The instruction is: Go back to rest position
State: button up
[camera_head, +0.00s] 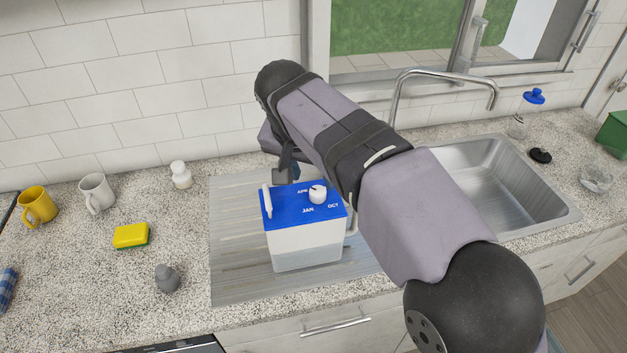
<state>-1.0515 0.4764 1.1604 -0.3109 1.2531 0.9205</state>
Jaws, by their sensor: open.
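My arm reaches across the picture from the lower right to the upper middle. My gripper (284,172) is at its far end, pointing down, open, and partly hidden by my own arm. It is just behind and above a white container with a blue lid (308,240). The lid has a white handle at its left, a white knob, and the letters APR, JAN and OCT. The container stands upright on the ribbed drainboard (235,270). I cannot tell whether the gripper touches the lid.
A steel sink (480,185) and faucet (445,75) are right of my arm. Left are a yellow mug (38,205), a white mug (97,193), a white bottle (180,175), a yellow sponge (131,236) and a grey figurine (167,278). A blue-capped bottle (532,98) stands right.

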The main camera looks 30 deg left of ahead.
dwell(0.4)
jog(key=w+d+f+g, duration=0.1)
jog(key=d+f, duration=0.2)
jog(key=d, duration=0.5)
jog(key=w+d+f+g+h, duration=0.1)
jog(key=w+d+f, duration=0.15)
jog(key=d, duration=0.55)
jog(key=w+d+f, duration=0.1)
jog(key=d+f, duration=0.2)
jog(key=d, duration=0.5)
jog(key=s+d+f+m+g, duration=0.1)
jog(key=s+d+f, duration=0.4)
jog(key=s+d, duration=0.2)
jog(key=s+d+f+m+g, duration=0.1)
jog(key=s+d+f, duration=0.4)
jog(key=s+d, duration=0.3)
jog(key=d, duration=0.4)
jog(key=shift+s+f+g, duration=0.2)
jog(key=shift+s+g, duration=0.05)
jog(key=shift+g, duration=0.05)
